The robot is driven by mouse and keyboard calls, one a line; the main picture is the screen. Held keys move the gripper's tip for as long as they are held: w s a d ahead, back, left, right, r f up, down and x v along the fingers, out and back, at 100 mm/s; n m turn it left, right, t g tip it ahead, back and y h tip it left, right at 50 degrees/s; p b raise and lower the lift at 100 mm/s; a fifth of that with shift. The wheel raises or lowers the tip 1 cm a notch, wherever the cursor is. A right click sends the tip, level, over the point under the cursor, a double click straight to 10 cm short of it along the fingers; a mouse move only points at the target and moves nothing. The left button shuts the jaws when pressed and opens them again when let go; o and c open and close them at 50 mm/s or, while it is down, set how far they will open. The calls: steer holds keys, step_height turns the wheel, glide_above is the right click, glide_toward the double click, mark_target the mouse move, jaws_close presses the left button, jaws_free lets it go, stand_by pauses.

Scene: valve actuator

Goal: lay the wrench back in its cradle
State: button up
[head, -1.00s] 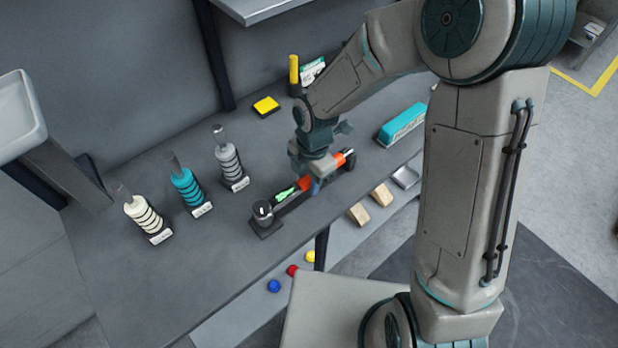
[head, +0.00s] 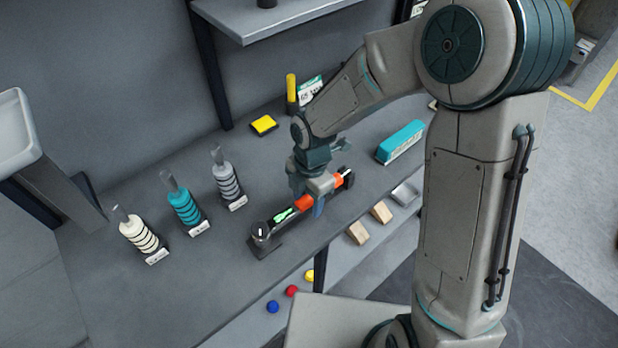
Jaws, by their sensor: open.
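The wrench (head: 304,203) has orange-red bands and a green part toward its left end. It lies lengthwise along a dark cradle (head: 265,246) on the grey bench, near the front edge. The cradle has a round dark post at its left end. My gripper (head: 318,206) points down over the middle of the wrench, its jaws open, with one finger showing on the near side. The gripper and wrist hide part of the wrench and cradle. I cannot tell whether the fingers touch the wrench or whether it is fully seated.
Cream, teal and grey ribbed bottle-like pieces (head: 185,208) stand on the left. A yellow block (head: 263,125) lies behind, and a teal box (head: 401,141) at the right. A shelf (head: 270,18) hangs above the back.

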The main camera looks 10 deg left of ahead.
step_height(320, 180, up, 13)
steer(key=w, duration=0.1)
steer(key=shift+w+d+f, duration=0.15)
steer(key=shift+w+d, duration=0.05)
steer(key=shift+d, duration=0.15)
steer(key=s+d+r+m+t, duration=0.2)
steer(key=s+d+m, duration=0.3)
steer(key=d+m, duration=0.6)
steer(key=s+d+r+m+t, duration=0.2)
steer(key=s+d+r+m, duration=0.2)
steer(key=d+m, duration=0.7)
steer(key=m, duration=0.5)
steer(key=shift+s+r+m+t+h, duration=0.3)
steer(key=shift+s+r+m+t, duration=0.1)
